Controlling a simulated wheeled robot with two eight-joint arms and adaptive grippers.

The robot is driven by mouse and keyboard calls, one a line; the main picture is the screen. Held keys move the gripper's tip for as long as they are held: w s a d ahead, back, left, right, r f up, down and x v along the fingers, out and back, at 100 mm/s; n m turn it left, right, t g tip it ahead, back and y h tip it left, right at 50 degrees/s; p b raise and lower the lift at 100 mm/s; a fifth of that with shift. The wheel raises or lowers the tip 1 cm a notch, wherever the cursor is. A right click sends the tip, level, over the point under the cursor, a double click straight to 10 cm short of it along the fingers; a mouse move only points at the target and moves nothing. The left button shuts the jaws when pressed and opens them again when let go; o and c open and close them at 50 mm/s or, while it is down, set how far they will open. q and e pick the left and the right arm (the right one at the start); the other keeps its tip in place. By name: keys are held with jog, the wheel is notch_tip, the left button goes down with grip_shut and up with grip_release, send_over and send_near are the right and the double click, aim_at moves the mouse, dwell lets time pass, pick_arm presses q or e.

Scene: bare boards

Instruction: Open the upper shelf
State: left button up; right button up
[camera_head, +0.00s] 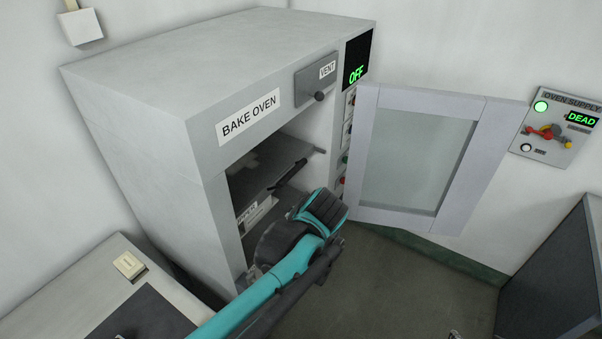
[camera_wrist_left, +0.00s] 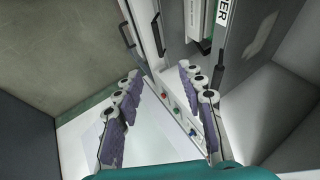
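The bake oven (camera_head: 165,120) stands with its glazed door (camera_head: 420,155) swung open to the right. Inside, the upper shelf (camera_head: 262,165) is a dark plate high in the cavity, with a dark bar handle (camera_head: 291,174) at its front. A pale lower unit is partly seen beneath it. My left gripper (camera_head: 330,212) is in front of the oven opening, below and right of that handle, and hides part of the lower cavity. In the left wrist view the left gripper (camera_wrist_left: 162,76) has its fingers apart with nothing between them. Dark bar handles (camera_wrist_left: 158,34) show beyond the fingertips. My right gripper is not seen.
A vent knob (camera_head: 319,96) juts out above the opening. The supply panel (camera_head: 555,128) on the right wall reads DEAD, and the oven display (camera_head: 356,60) reads OFF. A counter (camera_head: 75,290) is at lower left, a dark cabinet (camera_head: 560,275) at lower right.

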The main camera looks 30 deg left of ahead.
pick_arm(q)
jog(key=w+a+g+y, duration=0.2)
jog(key=w+a+y, duration=0.4)
jog(key=w, duration=0.7)
jog(key=n+g+y, duration=0.1)
jog(key=g+y, duration=0.1)
jog(key=y, duration=0.5)
send_near(295, 173)
jog(key=a, duration=0.3)
jog(key=shift+w+a+f+b, duration=0.1)
jog(key=shift+a+f+b, duration=0.1)
jog(key=shift+a+b, duration=0.25)
jog(key=shift+t, duration=0.3)
jog(key=a, duration=0.4)
jog(key=a+b, duration=0.1)
jog(key=a, duration=0.2)
jog(key=shift+w+a, duration=0.1)
jog(key=shift+w, duration=0.2)
grip_shut()
